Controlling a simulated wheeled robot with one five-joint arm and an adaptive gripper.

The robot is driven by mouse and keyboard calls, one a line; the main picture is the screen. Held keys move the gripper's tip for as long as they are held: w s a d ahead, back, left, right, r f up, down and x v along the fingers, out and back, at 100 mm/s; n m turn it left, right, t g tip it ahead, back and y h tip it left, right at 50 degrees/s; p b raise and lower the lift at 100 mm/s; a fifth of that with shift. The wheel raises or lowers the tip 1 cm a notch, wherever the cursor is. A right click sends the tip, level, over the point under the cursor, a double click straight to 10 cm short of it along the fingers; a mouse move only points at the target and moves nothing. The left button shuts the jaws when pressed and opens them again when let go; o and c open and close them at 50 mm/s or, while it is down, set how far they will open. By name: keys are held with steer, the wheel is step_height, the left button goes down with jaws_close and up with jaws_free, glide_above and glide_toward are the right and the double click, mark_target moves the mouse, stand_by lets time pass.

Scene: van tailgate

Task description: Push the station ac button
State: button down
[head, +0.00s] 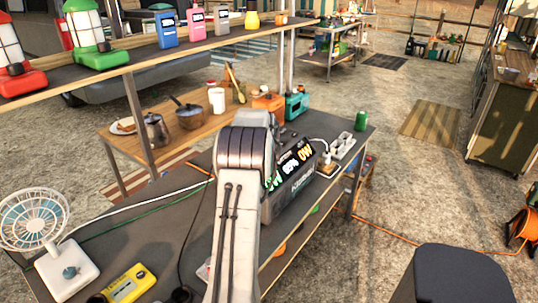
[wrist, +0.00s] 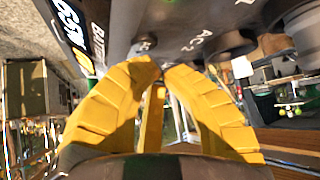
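The power station (head: 290,193) is a dark box with a lit display on the grey table, partly hidden behind my arm in the head view. In the wrist view its dark face (wrist: 185,22) fills the top, with a lit display at the upper left and an "AC2" label. A small round dark button (wrist: 145,42) sits just beyond my fingertips; I cannot read a label naming it. My gripper (wrist: 161,66) has yellow fingers whose tips meet, with nothing between them. The tips are very close to the button; contact cannot be told. My arm hides the gripper in the head view.
A fan (head: 35,232) and a yellow device (head: 125,284) stand at the table's left. A white power strip (head: 342,146) and a green can (head: 361,121) are at its right end. A shelf (head: 130,68) with lanterns hangs above. Cables cross the table.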

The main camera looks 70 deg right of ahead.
steer(key=shift+f, duration=0.1)
stand_by(0.3)
steer(key=shift+f+b, duration=0.4)
steer(key=shift+b, duration=0.05)
steer(key=shift+f, duration=0.15)
stand_by(0.6)
steer(key=shift+r, duration=0.65)
steer(key=shift+p, duration=0.3)
steer(key=shift+r+p, duration=2.15)
steer(key=shift+r, duration=0.9)
